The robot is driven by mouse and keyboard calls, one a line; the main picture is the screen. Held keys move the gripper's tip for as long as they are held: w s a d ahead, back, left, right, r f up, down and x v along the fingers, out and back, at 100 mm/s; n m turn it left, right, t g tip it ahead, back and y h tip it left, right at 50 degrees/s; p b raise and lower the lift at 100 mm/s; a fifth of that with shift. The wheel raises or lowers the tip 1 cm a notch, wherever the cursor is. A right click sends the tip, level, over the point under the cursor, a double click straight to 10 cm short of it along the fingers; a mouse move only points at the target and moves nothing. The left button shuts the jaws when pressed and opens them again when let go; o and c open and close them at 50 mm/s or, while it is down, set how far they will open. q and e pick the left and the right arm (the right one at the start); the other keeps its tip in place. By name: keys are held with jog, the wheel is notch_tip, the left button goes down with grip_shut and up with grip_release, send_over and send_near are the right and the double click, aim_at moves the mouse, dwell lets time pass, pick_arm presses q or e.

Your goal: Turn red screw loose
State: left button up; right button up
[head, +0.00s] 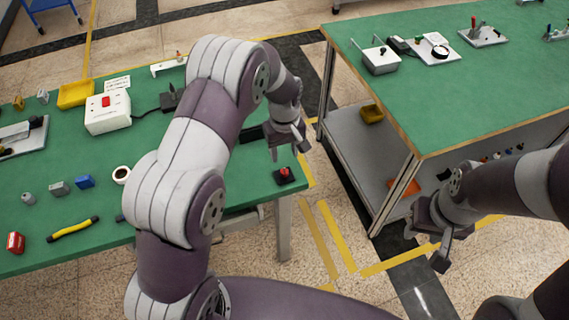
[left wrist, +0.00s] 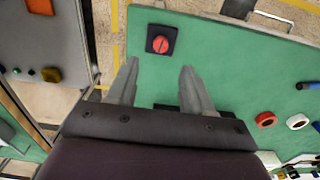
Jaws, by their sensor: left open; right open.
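The red screw (head: 285,172) sits on a small black square base at the right end of the left green table. In the left wrist view the red screw (left wrist: 160,44) has a slotted round head and lies just beyond the fingertips, roughly centred between them. My left gripper (head: 290,149) is open and empty, above and slightly behind the screw, apart from it. Its two fingers also show in the left wrist view (left wrist: 160,68). My right gripper (head: 428,246) is open and empty over the floor beside the right table.
The left table (head: 225,185) also holds a white box with a red button (head: 107,110), a yellow tray (head: 76,95), a yellow-handled tool (head: 73,229) and a white tape roll (head: 121,175). The right table (head: 470,100) stands across a floor gap. The tabletop around the screw is clear.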

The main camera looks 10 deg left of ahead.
pick_arm(q)
notch_tip(320, 180, up, 5)
jog(key=shift+r, duration=0.1)
dwell(0.5)
